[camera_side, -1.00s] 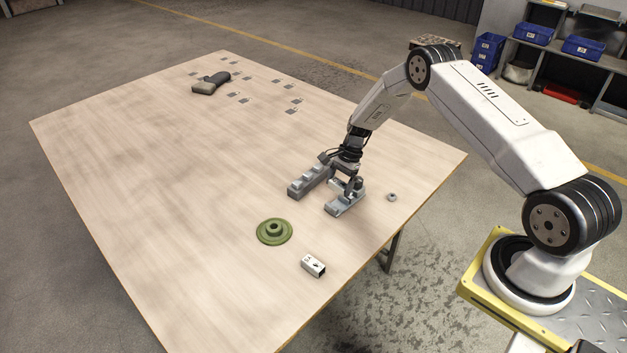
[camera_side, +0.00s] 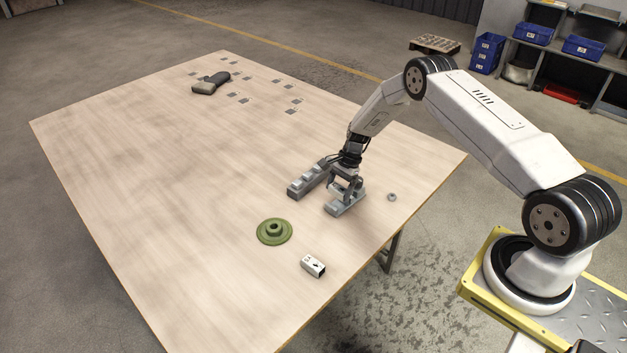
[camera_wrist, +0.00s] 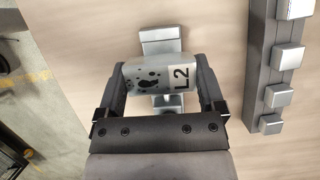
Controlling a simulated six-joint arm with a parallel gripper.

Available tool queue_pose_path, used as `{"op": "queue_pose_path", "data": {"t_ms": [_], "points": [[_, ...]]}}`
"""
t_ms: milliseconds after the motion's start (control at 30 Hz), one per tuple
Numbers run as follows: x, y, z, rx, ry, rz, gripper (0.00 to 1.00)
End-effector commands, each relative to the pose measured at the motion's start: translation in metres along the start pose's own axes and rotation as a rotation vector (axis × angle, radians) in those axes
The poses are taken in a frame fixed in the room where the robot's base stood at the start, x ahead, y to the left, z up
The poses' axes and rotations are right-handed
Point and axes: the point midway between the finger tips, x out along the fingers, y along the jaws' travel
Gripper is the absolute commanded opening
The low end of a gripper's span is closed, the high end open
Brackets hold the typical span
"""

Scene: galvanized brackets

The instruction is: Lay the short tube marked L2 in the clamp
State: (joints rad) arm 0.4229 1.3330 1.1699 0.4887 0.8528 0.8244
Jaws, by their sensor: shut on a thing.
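The short tube marked L2 (camera_wrist: 150,78) is pale grey with dark blotches and a white label. My gripper (camera_wrist: 163,76) is shut on it, one finger at each end, and the tube lies crosswise between them. The grey metal clamp (camera_wrist: 160,40) shows beyond and below the tube in the wrist view. In the side view my gripper (camera_side: 347,184) is low over the clamp (camera_side: 343,207). The fingers hide much of the tube there, and I cannot tell whether it touches the clamp.
A grey strip with several raised blocks (camera_side: 308,183) stands close to the left of my gripper. A green flanged disc (camera_side: 274,232), a white marked tube (camera_side: 313,266) and a small ring (camera_side: 391,197) lie nearby. A dark tool (camera_side: 210,83) and several small plates lie far off.

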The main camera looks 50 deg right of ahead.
Motion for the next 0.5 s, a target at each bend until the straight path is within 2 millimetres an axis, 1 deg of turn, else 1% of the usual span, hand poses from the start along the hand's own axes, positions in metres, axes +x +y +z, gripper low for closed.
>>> {"op": "queue_pose_path", "data": {"t_ms": [500], "points": [[0.024,0.000,-0.010,0.000,0.000,0.000,0.27]]}}
